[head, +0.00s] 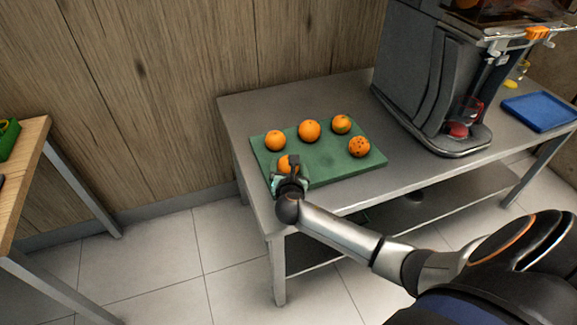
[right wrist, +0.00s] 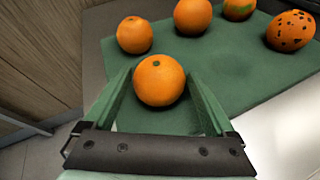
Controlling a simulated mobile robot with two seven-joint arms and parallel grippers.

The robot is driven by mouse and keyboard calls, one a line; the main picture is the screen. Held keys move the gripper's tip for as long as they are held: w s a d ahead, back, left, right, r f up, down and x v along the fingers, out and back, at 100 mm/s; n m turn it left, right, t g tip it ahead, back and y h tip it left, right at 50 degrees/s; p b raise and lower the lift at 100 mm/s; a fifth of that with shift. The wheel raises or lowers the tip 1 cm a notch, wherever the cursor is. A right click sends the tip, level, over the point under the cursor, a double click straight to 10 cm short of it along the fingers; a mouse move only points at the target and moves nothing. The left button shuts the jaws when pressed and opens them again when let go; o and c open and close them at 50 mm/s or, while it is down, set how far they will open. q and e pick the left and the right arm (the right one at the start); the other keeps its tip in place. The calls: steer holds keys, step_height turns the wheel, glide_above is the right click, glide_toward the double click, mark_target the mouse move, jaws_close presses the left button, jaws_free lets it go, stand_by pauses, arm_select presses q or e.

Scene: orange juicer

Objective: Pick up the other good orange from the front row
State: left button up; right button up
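A plain orange (head: 284,163) sits at the front left of the green board (head: 325,163), partly hidden by my right gripper (head: 288,178). In the right wrist view this orange (right wrist: 159,80) lies between the two green fingers of my right gripper (right wrist: 160,85), near their tips. The fingers are apart, with a narrow gap seeming to show on each side of the orange. A dark-spotted orange (head: 359,147) is at the front right. Behind are two plain oranges (head: 275,140) (head: 309,131) and one with a green patch (head: 341,124). My left gripper is not in view.
The board lies on a grey metal table (head: 250,105). A dark juicer (head: 430,85) stands to the right, with a blue tray (head: 540,111) beyond it. A wooden table (head: 28,150) with a green item (head: 8,138) is at far left.

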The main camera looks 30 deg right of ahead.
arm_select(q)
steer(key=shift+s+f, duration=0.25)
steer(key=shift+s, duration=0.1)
arm_select(e)
steer(key=c, duration=1.1)
steer(key=shift+r, duration=0.15)
